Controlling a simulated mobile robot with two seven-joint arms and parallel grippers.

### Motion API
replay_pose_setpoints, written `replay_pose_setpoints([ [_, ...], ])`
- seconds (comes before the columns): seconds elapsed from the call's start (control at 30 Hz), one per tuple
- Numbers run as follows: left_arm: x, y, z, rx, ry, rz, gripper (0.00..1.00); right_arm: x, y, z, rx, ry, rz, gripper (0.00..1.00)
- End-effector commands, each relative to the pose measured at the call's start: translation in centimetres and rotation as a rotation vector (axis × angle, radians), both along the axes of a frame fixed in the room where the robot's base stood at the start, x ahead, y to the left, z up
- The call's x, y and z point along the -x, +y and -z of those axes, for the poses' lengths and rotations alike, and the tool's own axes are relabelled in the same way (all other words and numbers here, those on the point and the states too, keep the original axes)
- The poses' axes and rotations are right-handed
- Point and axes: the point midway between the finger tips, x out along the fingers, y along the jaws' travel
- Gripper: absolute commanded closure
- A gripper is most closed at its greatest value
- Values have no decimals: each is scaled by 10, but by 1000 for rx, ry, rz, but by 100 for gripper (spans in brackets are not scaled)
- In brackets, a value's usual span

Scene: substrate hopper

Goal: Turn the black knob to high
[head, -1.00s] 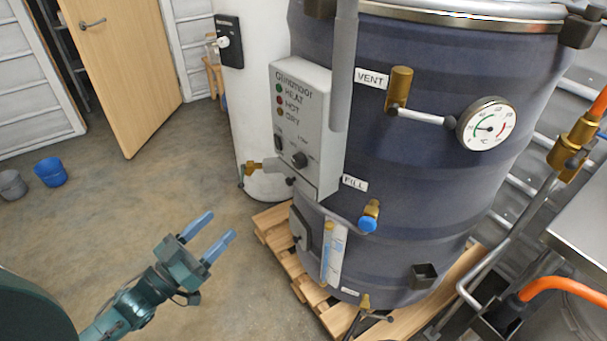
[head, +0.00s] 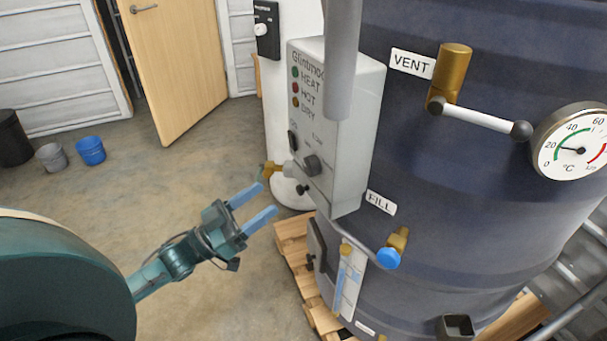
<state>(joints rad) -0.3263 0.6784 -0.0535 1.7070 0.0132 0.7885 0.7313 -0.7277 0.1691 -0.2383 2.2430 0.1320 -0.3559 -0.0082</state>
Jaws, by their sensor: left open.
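The black knob (head: 312,165) sits low on the front of the grey control box (head: 358,140), which is fixed to the dark blue tank. Small lettering is near the knob, but its setting is too small to read. A dark switch (head: 293,141) is to its upper left. My left gripper (head: 262,204) is open and empty, below and left of the knob and apart from it. Its blue fingers point toward the control box. My right gripper is not in view.
A grey vertical pipe (head: 342,60) stands before the box's upper part. The FILL valve with blue knob (head: 388,258) and the VENT valve (head: 452,72) project from the tank (head: 480,210). Wooden pallet (head: 292,240) lies below. The floor at left is open, with buckets (head: 90,150) farther back.

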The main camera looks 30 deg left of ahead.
Motion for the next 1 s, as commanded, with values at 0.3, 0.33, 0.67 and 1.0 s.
replay_pose_setpoints([
  [0.3,-53,-35,-29,1,-4,0,41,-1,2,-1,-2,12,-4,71],
  [0.33,-57,-38,-31,1,-5,0,41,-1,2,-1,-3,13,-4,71],
  [0.67,-81,-55,-41,-1,-1,0,41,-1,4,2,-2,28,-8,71],
  [1.0,-81,-55,-41,-1,0,0,46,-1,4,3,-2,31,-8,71],
])
